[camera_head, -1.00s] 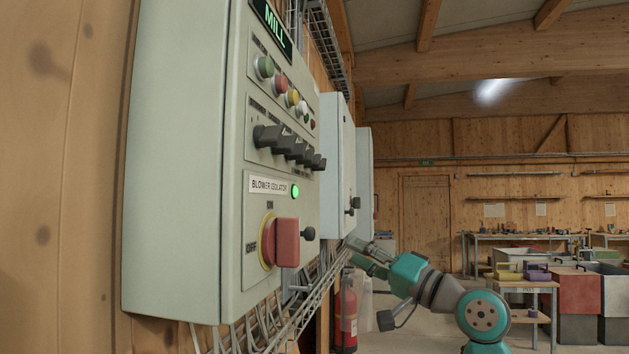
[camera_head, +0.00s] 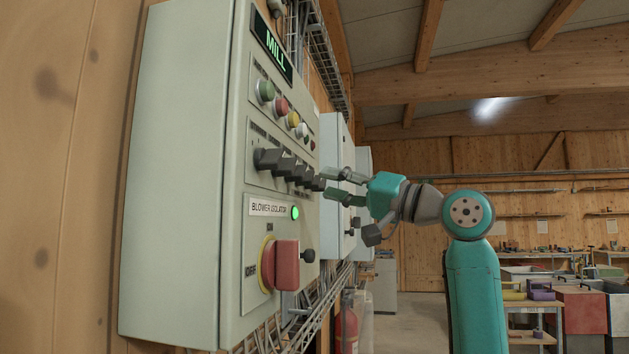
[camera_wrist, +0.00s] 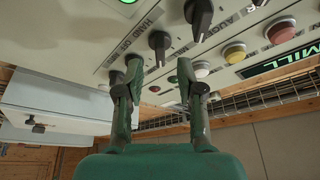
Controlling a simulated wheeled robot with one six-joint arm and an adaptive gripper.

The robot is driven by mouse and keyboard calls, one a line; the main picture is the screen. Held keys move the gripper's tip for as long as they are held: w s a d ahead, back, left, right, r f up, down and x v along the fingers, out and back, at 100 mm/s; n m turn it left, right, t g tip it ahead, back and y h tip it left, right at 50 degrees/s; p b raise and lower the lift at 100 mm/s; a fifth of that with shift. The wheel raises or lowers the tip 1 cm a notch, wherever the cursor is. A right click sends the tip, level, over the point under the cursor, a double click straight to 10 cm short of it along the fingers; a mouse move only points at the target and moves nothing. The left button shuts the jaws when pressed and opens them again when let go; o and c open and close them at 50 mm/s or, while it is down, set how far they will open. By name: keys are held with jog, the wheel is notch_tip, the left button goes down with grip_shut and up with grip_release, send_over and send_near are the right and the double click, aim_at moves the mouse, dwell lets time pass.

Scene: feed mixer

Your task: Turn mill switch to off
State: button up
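The grey panel marked MILL (camera_head: 180,170) hangs on the wooden wall at the left of the head view. A row of several black knobs (camera_head: 284,165) sits below its coloured buttons. In the head view my gripper (camera_head: 325,183) is open close in front of the right end of this row. In the wrist view my gripper (camera_wrist: 157,72) has its fingers apart, with a black knob (camera_wrist: 159,42) just beyond the gap. Another black knob (camera_wrist: 199,16) is right of it. I cannot tell whether a fingertip touches a knob. The labels by the knobs are hard to read.
The red isolator switch (camera_head: 284,264) on its yellow plate sticks out low on the panel, under a lit green lamp (camera_head: 295,212). Further grey boxes (camera_head: 335,220) stand beyond the panel. A wire cable tray (camera_head: 325,310) runs below.

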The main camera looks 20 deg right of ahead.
aim_at(313, 180)
jog(key=shift+x, duration=2.35)
grip_shut()
